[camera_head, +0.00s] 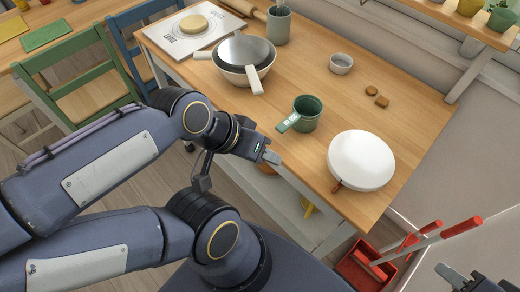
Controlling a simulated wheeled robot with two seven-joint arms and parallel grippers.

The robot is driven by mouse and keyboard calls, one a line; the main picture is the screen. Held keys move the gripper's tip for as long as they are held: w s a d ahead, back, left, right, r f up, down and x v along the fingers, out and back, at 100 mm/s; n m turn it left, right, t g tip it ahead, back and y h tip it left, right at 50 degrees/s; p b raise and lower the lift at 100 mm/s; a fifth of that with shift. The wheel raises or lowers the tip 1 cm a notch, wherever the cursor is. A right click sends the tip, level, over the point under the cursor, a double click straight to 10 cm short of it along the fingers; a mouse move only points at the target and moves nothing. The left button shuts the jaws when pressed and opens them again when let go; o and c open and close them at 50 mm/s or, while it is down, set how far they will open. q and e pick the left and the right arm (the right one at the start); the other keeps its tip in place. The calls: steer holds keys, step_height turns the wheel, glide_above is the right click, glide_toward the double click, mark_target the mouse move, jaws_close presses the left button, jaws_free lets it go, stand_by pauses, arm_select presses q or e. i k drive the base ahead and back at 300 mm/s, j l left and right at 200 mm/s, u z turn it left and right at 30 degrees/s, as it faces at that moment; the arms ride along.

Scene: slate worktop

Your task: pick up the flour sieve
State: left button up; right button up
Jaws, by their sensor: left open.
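A rounded grey metal piece with a light handle (255,80) rests in or on a pale bowl-like vessel (234,74) near the back left of the wooden table; it looks like the flour sieve (243,49), though its mesh is too small to make out. A second light handle sticks out to the left. My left gripper (270,156) is open and empty beside the table's front-left edge, in front of the sieve and apart from it. My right gripper (470,280) is only partly in view at the bottom right corner; its jaws cannot be judged.
A green mug (307,113) and a white round piece (361,160) stand on the table (322,67), with a small grey bowl (341,63) behind. A grey-green pot (279,26), rolling pin and white board (184,34) are at the back. Chairs stand left, a red bin (365,268) right.

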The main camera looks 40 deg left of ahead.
mark_target(239, 53)
steer(key=j+u, duration=0.2)
steer(key=u, duration=0.2)
steer(key=j+u, duration=0.15)
steer(key=u, duration=0.25)
steer(key=i+j+u, duration=0.1)
steer(key=u, duration=0.35)
steer(key=j, duration=0.1)
